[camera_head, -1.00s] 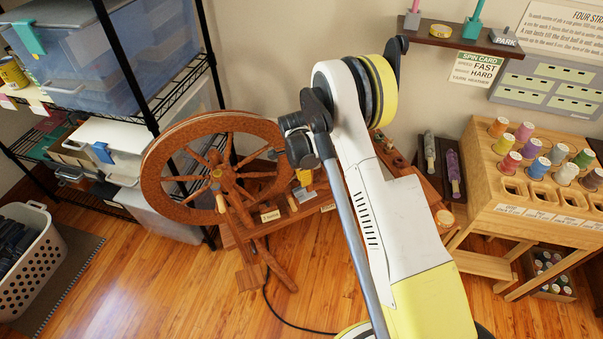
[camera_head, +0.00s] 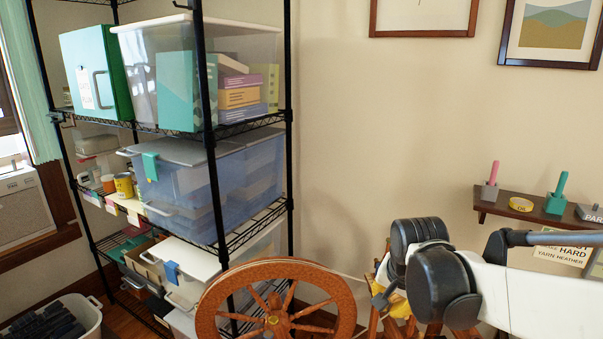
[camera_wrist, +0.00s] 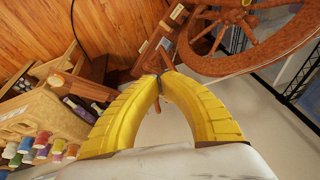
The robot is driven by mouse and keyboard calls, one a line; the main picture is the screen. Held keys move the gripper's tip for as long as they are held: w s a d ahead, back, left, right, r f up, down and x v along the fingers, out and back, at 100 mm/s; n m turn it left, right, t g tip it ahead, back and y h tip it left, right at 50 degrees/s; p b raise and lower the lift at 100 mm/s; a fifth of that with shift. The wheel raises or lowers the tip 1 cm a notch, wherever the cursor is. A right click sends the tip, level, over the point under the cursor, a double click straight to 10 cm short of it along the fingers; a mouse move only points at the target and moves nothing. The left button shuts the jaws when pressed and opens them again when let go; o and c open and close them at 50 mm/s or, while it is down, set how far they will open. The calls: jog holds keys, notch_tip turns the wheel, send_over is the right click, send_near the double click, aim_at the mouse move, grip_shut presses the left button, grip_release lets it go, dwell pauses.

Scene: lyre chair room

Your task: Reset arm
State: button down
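My gripper (camera_wrist: 165,75) shows in the wrist view as two ridged yellow fingers whose tips meet, with nothing visible held between them. The fingertips are in front of the wooden spinning wheel's frame; I cannot tell if they touch it. In the head view my white and black arm reaches in from the lower right. It hides what lies behind it, and the gripper cannot be made out clearly there.
The spinning wheel (camera_head: 210,308) stands left of my arm; it also shows in the wrist view (camera_wrist: 265,62). Black wire shelving (camera_head: 208,130) holds bins. A wall shelf (camera_head: 484,207) is at right. A wooden rack (camera_wrist: 62,103) with thread spools is lower left in the wrist view.

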jog(key=s+r+n+t, duration=0.2)
jog(key=s+n, duration=0.5)
jog(key=s, duration=0.9)
jog(key=shift+s+r+t+y, duration=0.3)
jog(key=shift+r+t, duration=0.1)
jog(key=shift+r, duration=0.1)
jog(key=shift+a, duration=0.1)
